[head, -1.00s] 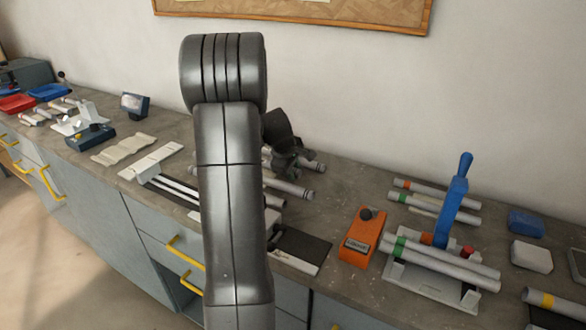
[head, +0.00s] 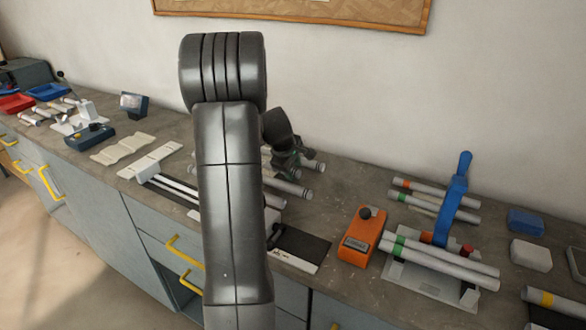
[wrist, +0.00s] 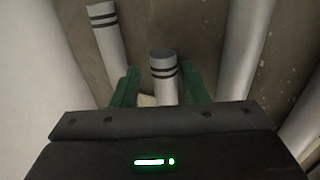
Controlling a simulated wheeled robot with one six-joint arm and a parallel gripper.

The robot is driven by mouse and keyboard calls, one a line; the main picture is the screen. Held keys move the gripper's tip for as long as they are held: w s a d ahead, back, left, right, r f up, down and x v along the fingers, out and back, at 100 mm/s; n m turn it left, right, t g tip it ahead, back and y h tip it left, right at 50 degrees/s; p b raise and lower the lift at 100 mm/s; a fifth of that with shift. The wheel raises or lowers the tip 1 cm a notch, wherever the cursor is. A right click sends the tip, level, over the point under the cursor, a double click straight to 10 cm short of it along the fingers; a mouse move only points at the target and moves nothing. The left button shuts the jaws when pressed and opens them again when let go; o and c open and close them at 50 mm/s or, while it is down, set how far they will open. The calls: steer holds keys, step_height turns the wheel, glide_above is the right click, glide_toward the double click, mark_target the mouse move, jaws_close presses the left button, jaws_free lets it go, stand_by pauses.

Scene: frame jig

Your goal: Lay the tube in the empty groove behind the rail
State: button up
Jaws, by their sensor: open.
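In the wrist view a pale tube (wrist: 163,82) with two dark bands near its end stands between the green fingers of my gripper (wrist: 161,88). The fingers are apart, one on each side of it. A second pale tube with dark bands (wrist: 104,25) lies to the left. In the head view my gripper (head: 287,160) is low over the banded tubes (head: 290,187) behind my arm. A long pale jig with parallel bars (head: 155,162) lies left of my arm. My arm hides its right part, and I cannot make out the empty groove.
Thicker pale tubes (wrist: 245,45) lie right of the fingers in the wrist view. In the head view an orange box (head: 360,240) and a blue clamp (head: 455,195) with tubes stand to the right. The wall is close behind.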

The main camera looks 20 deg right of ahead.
steer(key=shift+s+a+f, duration=0.15)
steer(key=shift+s+f, duration=0.15)
steer(key=shift+f, duration=0.1)
steer(key=v, duration=1.4)
steer(key=shift+w+r, duration=0.2)
steer(key=shift+r, duration=0.1)
steer(key=x, duration=1.3)
steer(key=shift+f, duration=0.1)
